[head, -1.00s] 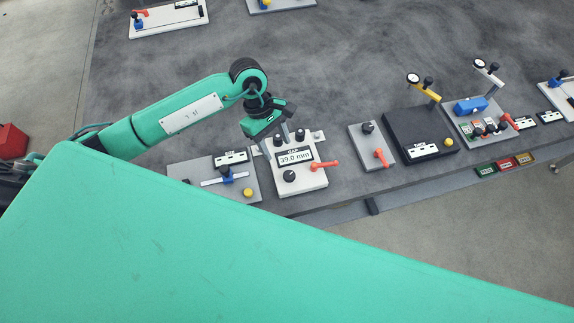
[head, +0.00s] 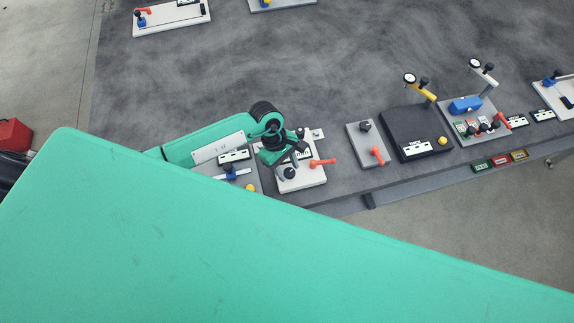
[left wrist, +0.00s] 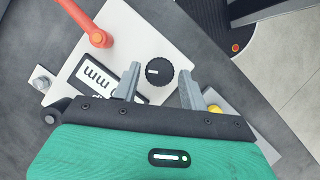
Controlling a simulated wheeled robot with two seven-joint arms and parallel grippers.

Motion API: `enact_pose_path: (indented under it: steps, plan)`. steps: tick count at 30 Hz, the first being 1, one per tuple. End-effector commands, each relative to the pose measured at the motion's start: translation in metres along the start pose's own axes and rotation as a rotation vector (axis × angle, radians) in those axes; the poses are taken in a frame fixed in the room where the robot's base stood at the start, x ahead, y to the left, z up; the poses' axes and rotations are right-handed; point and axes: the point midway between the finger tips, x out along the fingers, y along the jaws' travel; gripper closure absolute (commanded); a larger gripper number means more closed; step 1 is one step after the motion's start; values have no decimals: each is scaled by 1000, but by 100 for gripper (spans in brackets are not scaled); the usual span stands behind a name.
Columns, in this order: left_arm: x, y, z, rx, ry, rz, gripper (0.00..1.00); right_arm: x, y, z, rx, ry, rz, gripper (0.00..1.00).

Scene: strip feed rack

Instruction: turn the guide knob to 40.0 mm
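The guide knob (left wrist: 159,71) is a black ridged knob with a white mark, on a white unit (head: 312,178). In the head view the knob is mostly hidden by my left gripper (head: 287,166). In the left wrist view my left gripper (left wrist: 159,75) is open, its two grey fingers on either side of the knob with gaps showing; I cannot tell how far above it they are. The display (left wrist: 98,80) shows "mm" upside down, its digits covered by a finger. My right gripper is not in view.
An orange lever (head: 322,162) sticks out on the unit's right side. A grey panel with a blue slider (head: 229,173) and a yellow button (head: 250,187) is to the left. A panel with another orange lever (head: 378,156) and a black box (head: 418,128) stand to the right.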

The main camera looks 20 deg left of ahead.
Motion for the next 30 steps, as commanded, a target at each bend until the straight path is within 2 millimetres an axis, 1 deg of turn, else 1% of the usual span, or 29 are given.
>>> enact_pose_path:
  steps: [1,3,5,11,17,23,30]
  plan:
    - [0,0,0,0,0,0,67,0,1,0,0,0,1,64]
    - [0,0,0,0,0,0,81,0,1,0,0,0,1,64]
    - [0,0,0,0,0,0,92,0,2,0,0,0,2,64]
    - [0,0,-1,-7,1,3,92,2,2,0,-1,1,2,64]
    - [2,-1,-2,-57,2,24,92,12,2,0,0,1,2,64]
    - [4,-2,-3,-176,3,75,92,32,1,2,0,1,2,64]
    - [3,-4,-1,-379,1,160,92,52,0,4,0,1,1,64]
